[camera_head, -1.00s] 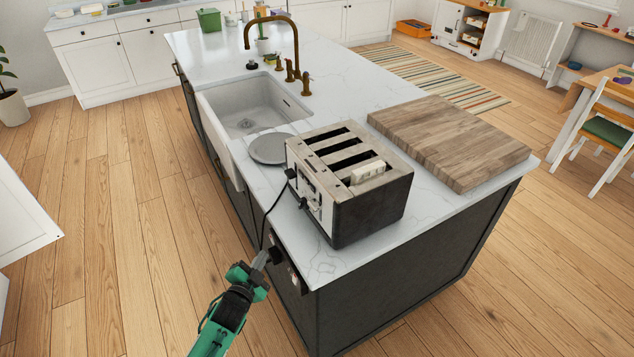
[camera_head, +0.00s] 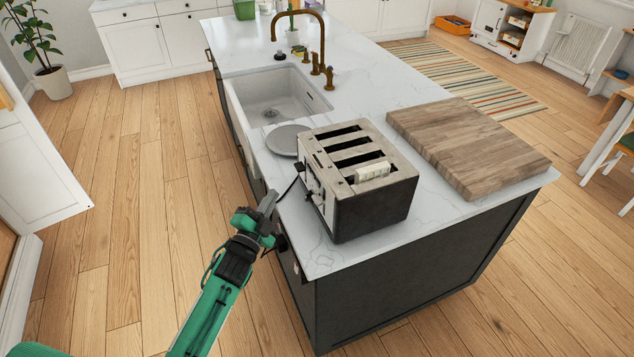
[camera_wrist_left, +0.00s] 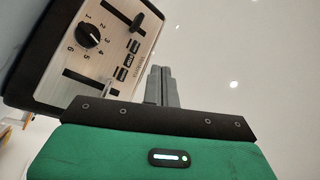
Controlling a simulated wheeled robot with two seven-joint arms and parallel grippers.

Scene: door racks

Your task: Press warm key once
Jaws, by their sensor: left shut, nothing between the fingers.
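The toaster (camera_head: 375,210) stands at the near end of the island counter, with a bread slice showing in its nearest slot. Its control panel faces left. In the left wrist view the panel (camera_wrist_left: 70,62) shows a numbered black dial (camera_wrist_left: 88,36), two lever slots and a row of small dark keys (camera_wrist_left: 128,60). The key labels are too small to read, so I cannot tell which is the warm key. My left gripper (camera_head: 270,203) is shut and empty, beside the counter edge, in front of and apart from the panel. Its fingers (camera_wrist_left: 162,75) also show in the left wrist view. My right gripper is out of view.
A grey plate (camera_head: 286,139) lies behind the toaster near the sink (camera_head: 275,98). A wooden cutting board (camera_head: 470,145) lies to the right. Open floor (camera_head: 140,220) lies left of the island.

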